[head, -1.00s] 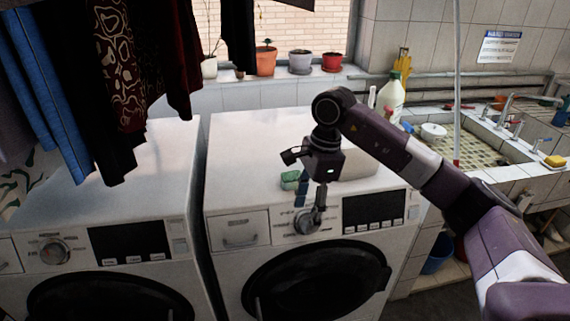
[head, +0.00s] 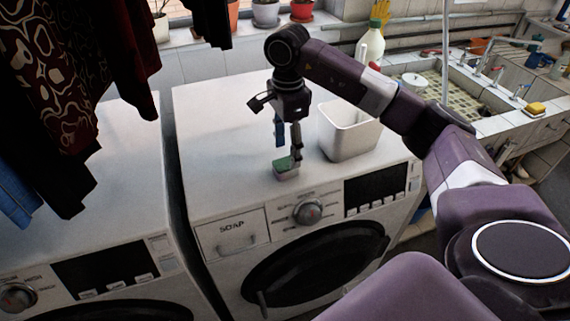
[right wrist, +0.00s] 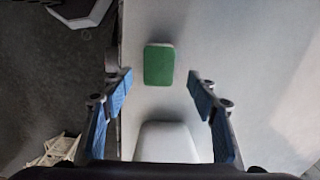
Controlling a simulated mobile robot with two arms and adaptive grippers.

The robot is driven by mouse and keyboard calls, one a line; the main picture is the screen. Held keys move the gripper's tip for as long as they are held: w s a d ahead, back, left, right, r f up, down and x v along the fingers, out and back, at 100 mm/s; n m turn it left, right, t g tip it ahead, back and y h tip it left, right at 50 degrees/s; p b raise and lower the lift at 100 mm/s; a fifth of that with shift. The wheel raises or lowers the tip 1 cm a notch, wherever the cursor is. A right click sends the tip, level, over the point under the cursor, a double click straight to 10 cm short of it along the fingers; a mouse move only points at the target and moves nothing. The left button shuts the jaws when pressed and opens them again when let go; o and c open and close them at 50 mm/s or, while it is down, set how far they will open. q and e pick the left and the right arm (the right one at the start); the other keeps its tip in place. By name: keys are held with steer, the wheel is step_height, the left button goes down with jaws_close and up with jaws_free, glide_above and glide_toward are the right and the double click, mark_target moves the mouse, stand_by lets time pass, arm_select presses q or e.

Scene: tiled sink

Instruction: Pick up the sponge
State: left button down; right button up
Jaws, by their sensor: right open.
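A small sponge (head: 286,172) with a green top and a paler lower layer lies on the washing machine, near its front edge. In the right wrist view the green sponge (right wrist: 158,66) lies slightly ahead of the fingertips, between their lines. My right gripper (head: 287,153) points down just above the sponge in the head view. Its blue-padded fingers are open and hold nothing; they also show in the right wrist view (right wrist: 161,82). My left gripper is not in view.
A white open bin (head: 347,145) stands on the washing machine (head: 222,140) just right of the gripper. A yellow sponge (head: 536,108) lies on the sink edge. Dark clothes (head: 65,85) hang at the left. The machine's top left of the gripper is clear.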

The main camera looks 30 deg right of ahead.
mark_target(287, 162)
step_height(287, 162, down, 4)
steer(key=shift+s+p, duration=0.1)
steer(key=shift+p, duration=1.1)
steer(key=shift+s+f, duration=0.1)
steer(key=shift+f, duration=0.5)
steer(key=c, duration=0.9)
